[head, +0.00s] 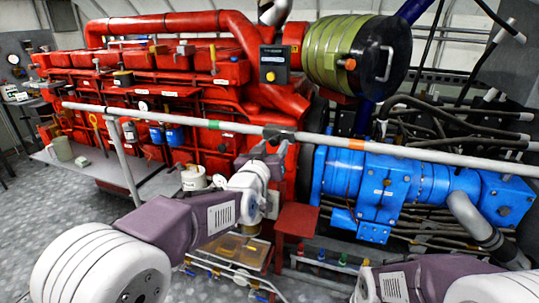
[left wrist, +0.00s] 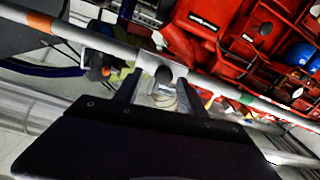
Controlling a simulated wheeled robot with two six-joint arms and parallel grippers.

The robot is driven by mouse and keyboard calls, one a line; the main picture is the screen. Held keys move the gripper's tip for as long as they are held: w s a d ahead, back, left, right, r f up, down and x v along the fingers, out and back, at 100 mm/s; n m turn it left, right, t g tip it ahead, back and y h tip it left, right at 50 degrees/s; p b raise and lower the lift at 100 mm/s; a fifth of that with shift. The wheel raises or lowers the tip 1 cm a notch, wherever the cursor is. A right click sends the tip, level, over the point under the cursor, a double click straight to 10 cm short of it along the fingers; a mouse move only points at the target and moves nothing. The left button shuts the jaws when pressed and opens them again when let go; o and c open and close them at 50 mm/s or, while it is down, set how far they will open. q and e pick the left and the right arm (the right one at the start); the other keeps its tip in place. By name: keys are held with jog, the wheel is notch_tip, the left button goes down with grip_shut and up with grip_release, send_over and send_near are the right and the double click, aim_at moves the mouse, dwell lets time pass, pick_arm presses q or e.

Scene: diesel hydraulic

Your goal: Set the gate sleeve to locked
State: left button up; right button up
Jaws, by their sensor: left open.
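A pale grey gate rail (head: 400,150) crosses the head view in front of the engine, with a green band and an orange band along it. A short dark sleeve (head: 279,132) sits on the rail between these bands. My left gripper (head: 266,150) is open, just below and in front of the sleeve. In the left wrist view the open jaws (left wrist: 160,90) point at the rail, with a light fitting and a dark round knob (left wrist: 163,74) between them. I see no clear contact. The sleeve's lock marking cannot be read. My right gripper is out of view.
The red engine (head: 170,80) stands behind the rail, and a blue hydraulic unit (head: 385,190) is to the right. A green-banded drum (head: 335,50) is above. Open grey floor is at lower left.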

pick_arm(q)
jog(key=v, duration=0.5)
jog(key=shift+s, duration=0.15)
